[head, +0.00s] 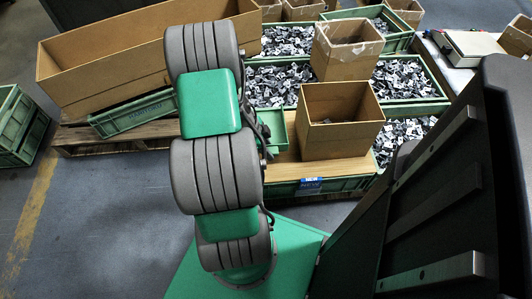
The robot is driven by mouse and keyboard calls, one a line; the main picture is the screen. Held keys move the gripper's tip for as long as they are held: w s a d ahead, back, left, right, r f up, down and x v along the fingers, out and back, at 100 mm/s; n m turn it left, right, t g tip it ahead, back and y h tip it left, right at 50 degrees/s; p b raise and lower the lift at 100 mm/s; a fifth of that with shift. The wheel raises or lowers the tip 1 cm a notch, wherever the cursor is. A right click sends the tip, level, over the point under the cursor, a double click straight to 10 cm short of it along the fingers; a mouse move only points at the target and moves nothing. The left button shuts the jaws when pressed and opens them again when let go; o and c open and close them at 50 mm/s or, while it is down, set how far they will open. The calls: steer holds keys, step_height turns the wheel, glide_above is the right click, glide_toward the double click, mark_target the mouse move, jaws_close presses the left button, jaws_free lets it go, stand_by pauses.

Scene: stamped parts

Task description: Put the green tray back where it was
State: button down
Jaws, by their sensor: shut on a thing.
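A small green tray (278,128) shows in part just right of my arm, over the near-left end of the wooden board. My arm hides its left part, and the open cardboard box stands close on its right. I cannot tell whether the tray rests on the board or is held above it. My gripper's fingers are hidden behind my arm's links.
An open cardboard box (335,142) stands on a wooden board (290,172) on a green crate (330,184). Green crates of stamped metal parts (283,84) lie behind. A taller box (345,48) stands among them. A long brown box (105,55) lies left.

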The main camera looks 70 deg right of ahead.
step_height(320, 180, down, 9)
steer(key=shift+r+b, duration=0.1)
steer(key=shift+b, duration=1.15)
steer(key=shift+f, duration=0.3)
steer(key=c, duration=0.9)
jaws_free()
steer(key=shift+r, duration=0.1)
steer(key=shift+c, duration=0.2)
